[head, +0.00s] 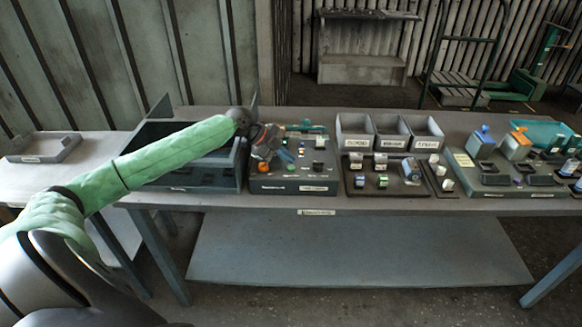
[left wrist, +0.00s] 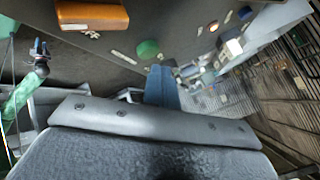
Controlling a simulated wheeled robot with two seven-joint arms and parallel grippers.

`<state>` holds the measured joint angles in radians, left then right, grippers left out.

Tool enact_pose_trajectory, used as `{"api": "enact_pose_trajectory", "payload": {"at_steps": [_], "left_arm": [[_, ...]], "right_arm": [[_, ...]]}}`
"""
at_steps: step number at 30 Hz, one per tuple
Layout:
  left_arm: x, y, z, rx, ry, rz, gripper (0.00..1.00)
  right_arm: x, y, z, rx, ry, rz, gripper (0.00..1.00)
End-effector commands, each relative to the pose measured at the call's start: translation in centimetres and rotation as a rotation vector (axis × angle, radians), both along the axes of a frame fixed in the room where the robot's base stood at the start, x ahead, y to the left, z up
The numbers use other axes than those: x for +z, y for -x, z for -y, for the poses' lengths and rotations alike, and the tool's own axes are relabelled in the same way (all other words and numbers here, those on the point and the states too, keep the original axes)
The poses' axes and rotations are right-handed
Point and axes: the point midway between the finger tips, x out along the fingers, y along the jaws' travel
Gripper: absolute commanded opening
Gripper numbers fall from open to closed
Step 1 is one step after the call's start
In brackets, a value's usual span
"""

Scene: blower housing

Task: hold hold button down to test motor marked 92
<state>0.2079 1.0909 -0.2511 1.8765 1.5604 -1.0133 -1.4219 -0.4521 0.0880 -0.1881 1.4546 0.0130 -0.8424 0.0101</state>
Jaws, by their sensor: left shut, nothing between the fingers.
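A dark test panel (head: 292,187) sits on the bench with small coloured controls and parts on top. My left gripper (head: 262,158) is over the left part of this panel, pointing down at it. In the left wrist view its blue-grey fingers (left wrist: 160,86) are together and empty. A round green button (left wrist: 148,49) lies just beyond the fingertips; I cannot tell whether they touch it. An orange block (left wrist: 90,15) and a small orange round piece (left wrist: 213,26) are also on the panel. The number 92 and the hold button's label are too small to read. My right gripper is not in view.
A dark open bin (head: 190,178) stands left of the panel. Three grey bins (head: 391,140) and a tray of small parts (head: 385,187) stand to its right. Another dark board (head: 500,190) with coloured items is farther right. A shallow tray (head: 42,148) lies at far left.

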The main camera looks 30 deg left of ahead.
Motion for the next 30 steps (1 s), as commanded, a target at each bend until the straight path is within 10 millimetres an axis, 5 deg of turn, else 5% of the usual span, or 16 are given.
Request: {"api": "enact_pose_trajectory", "payload": {"at_steps": [30], "left_arm": [[5.0, 0.0, 0.0, 0.000, 0.000, 0.000, 0.00]], "right_arm": [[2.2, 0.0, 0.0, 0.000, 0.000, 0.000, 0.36]]}}
